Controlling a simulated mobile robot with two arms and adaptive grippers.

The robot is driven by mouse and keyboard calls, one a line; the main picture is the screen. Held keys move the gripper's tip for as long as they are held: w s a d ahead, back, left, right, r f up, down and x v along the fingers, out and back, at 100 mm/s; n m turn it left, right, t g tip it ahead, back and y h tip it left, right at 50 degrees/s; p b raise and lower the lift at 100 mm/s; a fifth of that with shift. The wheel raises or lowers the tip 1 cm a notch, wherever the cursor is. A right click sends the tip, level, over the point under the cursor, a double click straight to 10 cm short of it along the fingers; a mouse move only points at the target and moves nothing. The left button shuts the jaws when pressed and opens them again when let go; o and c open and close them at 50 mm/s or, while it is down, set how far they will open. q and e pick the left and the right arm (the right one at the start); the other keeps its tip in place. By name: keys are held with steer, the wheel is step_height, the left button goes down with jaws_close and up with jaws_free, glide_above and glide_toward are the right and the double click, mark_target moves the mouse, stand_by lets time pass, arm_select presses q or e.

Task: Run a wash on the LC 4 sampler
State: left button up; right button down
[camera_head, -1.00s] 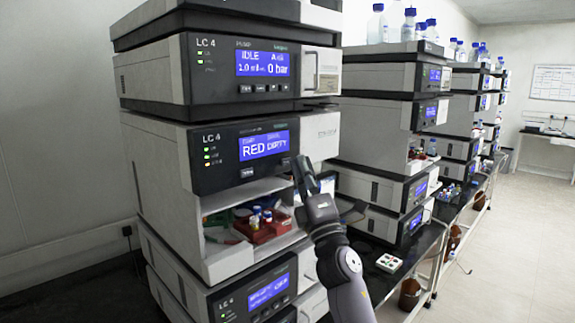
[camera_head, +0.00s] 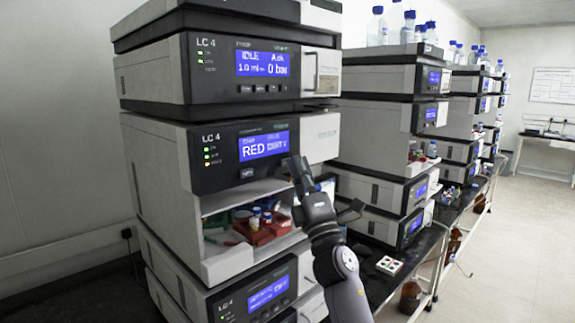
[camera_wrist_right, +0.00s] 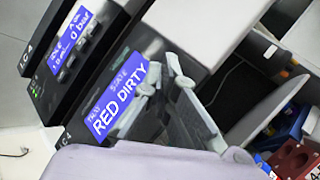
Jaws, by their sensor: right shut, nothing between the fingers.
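The LC 4 sampler (camera_head: 158,165) is the second module of the near stack, with a black front panel. Its blue screen (camera_head: 264,145) reads RED DIRTY; the screen also shows in the right wrist view (camera_wrist_right: 118,103). A small button (camera_head: 247,173) sits under the screen. Below the panel is an open bay with a red vial rack (camera_head: 262,232). My right gripper (camera_head: 297,168) is shut and empty, with its fingertips near the panel's lower right, right of the button. In the wrist view the fingertips (camera_wrist_right: 157,80) overlap the panel beside the screen; contact cannot be told. My left gripper is not in view.
The LC 4 pump (camera_head: 150,80) above reads IDLE and 0 bar. Another LC 4 module (camera_head: 222,300) is below. More instrument stacks (camera_head: 375,150) with blue-capped bottles stand to the right. A small white box with coloured buttons (camera_head: 389,265) lies on the black bench.

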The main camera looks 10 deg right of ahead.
steer(key=shift+w+a, duration=0.1)
stand_by(0.5)
steer(key=shift+s+d+p, duration=0.45)
steer(key=shift+s+p, duration=0.05)
steer(key=shift+s, duration=0.25)
steer(key=s+d+p, duration=0.1)
steer(key=s, duration=0.1)
steer(key=s+d+p, duration=0.1)
steer(key=s, duration=0.1)
steer(key=shift+s+d+p, duration=0.1)
steer(key=shift+d+p, duration=0.25)
